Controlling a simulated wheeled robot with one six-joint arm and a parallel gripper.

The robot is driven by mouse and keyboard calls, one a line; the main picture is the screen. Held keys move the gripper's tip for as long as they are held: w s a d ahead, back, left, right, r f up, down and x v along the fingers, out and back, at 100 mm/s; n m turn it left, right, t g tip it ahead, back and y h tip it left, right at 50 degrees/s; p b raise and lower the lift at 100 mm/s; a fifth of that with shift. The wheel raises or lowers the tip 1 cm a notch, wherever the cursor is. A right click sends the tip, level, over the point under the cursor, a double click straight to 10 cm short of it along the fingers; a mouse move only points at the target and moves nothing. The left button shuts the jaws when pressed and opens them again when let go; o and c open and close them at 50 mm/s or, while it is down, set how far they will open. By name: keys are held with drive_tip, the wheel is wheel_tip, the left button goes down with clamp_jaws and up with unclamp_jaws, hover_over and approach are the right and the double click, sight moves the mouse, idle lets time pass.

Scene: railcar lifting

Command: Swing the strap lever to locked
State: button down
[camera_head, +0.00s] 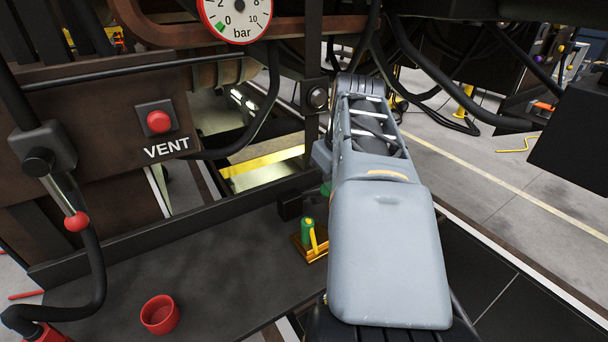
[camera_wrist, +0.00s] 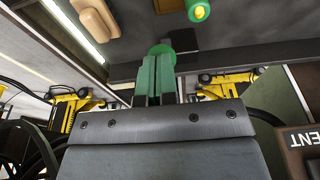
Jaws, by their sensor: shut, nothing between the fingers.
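My gripper (camera_wrist: 156,82) shows in the wrist view as two green fingers side by side, shut and empty. A round green knob (camera_wrist: 161,49) shows just beyond the fingertips, in front of a dark block; it may belong to the strap lever, but I cannot tell. Whether the fingers touch it is unclear. In the head view my grey arm hides the fingertips; a small green patch (camera_head: 325,189) shows at its left edge, beside a dark block (camera_head: 289,206). No lever is clearly labelled as the strap lever, and its position cannot be read.
A lever with a red knob (camera_head: 77,221) hangs at the left, near a red VENT button (camera_head: 159,122). A pressure gauge (camera_head: 237,18) is above. A green and yellow piece (camera_head: 308,235) and a red cup (camera_head: 160,314) stand on the dark deck. Black hoses hang around my arm.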

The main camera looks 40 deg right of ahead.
drive_tip(key=shift+s+f, duration=0.35)
drive_tip(key=shift+f, duration=0.05)
drive_tip(key=shift+s+f+b, duration=0.1)
drive_tip(key=shift+f+b, duration=0.05)
drive_tip(key=shift+b, duration=0.25)
drive_tip(key=shift+s+a+f+b, duration=0.15)
drive_tip(key=shift+s+f+b, duration=0.45)
drive_tip(key=shift+f+b, duration=0.1)
drive_tip(key=shift+s+f, duration=0.1)
drive_tip(key=shift+f, duration=0.05)
drive_tip(key=shift+s+a+f+b, duration=0.1)
drive_tip(key=shift+s+f+b, duration=0.4)
drive_tip(key=shift+f+b, duration=0.35)
drive_tip(key=shift+r, duration=0.1)
